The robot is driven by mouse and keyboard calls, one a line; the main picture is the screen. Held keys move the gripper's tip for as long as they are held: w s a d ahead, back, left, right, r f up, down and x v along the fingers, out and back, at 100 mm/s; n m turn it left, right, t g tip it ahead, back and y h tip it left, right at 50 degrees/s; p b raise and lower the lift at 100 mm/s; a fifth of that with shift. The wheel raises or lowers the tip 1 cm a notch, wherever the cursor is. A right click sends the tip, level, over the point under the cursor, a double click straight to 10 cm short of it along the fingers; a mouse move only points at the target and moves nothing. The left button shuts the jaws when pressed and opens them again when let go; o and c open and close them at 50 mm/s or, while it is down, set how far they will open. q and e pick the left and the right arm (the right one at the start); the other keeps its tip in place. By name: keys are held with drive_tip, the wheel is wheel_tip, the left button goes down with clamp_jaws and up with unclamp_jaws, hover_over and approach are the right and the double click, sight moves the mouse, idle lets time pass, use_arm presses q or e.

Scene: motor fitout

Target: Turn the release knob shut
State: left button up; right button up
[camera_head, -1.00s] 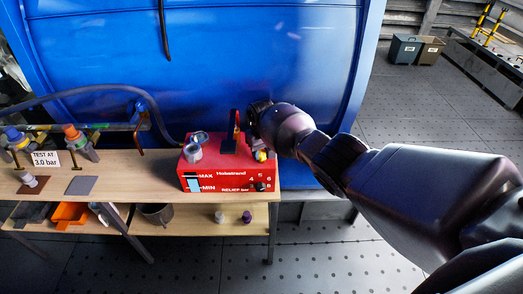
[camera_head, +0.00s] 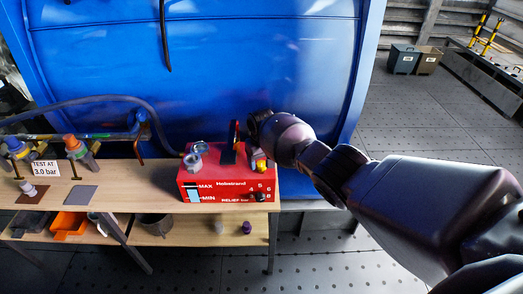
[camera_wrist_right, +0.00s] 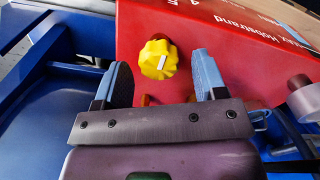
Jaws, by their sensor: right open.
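In the head view the knob (camera_head: 259,164) shows at the box's right end, partly hidden by my right arm. My right gripper (camera_wrist_right: 161,77) is open, with one blue-padded finger on each side of the knob and visible gaps between. In the head view the gripper (camera_head: 256,150) is over the right end of the box (camera_head: 225,190), its fingers barely visible. My left gripper is not in view.
A black lever with a red part (camera_head: 235,140) stands left of the gripper on the box. A grey cylindrical fitting (camera_head: 193,158) is at the box's left. The blue tank (camera_head: 200,70) is close behind. The wooden bench (camera_head: 140,180) carries a test sign (camera_head: 45,168) and hose fittings.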

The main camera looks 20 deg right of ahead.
wheel_tip(320, 180, up, 10)
drive_tip(key=p, duration=0.1)
drive_tip(key=shift+r, duration=0.15)
idle(0.6)
drive_tip(key=w+a+r+n+t+y, duration=0.1)
drive_tip(key=w+a+r+t, duration=0.2)
drive_tip(key=w+r+t, duration=0.35)
drive_tip(key=n+t+y, duration=0.2)
drive_tip(key=t, duration=0.6)
hover_over(261, 162)
drive_tip(key=s+a, duration=0.1)
drive_tip(key=a, duration=0.2)
drive_tip(key=s+d+f+m+g+h, duration=0.1)
drive_tip(key=s+d+f, duration=0.2)
drive_tip(key=s+f, duration=0.4)
drive_tip(key=s+d+f+m+g+h+b, duration=0.1)
drive_tip(key=s+d+f, duration=0.3)
drive_tip(key=s, duration=1.4)
drive_tip(key=s+d+f+m+g+h+b, duration=0.1)
drive_tip(key=s+d+f, duration=0.2)
drive_tip(key=s+f, duration=0.7)
drive_tip(key=shift+s+d+f+m, duration=0.4)
drive_tip(key=shift+s, duration=0.75)
